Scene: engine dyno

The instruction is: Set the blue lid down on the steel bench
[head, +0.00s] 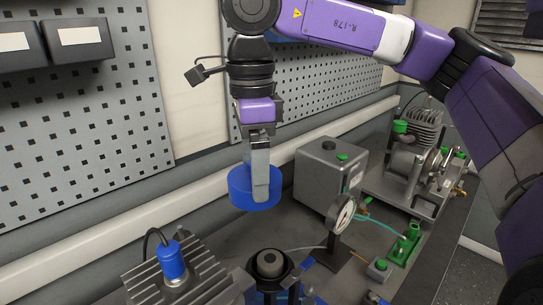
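The blue lid (240,192) is a round, flat-sided piece in the middle of the head view. My gripper (261,190) points down with its fingers at the lid, one finger overlapping its near side. The gripper appears shut on the lid; the far finger is hidden. The lid looks to be held above the bench, though its exact height is hard to tell. The steel bench (222,240) is the dark grey surface running below along the wall.
A finned motor with a blue cap (172,262) stands at the front left. A dark cylinder in a blue mount (270,264) is below the lid. A grey box (328,172), a gauge (342,213), green fittings (405,245) and an engine (418,155) occupy the right.

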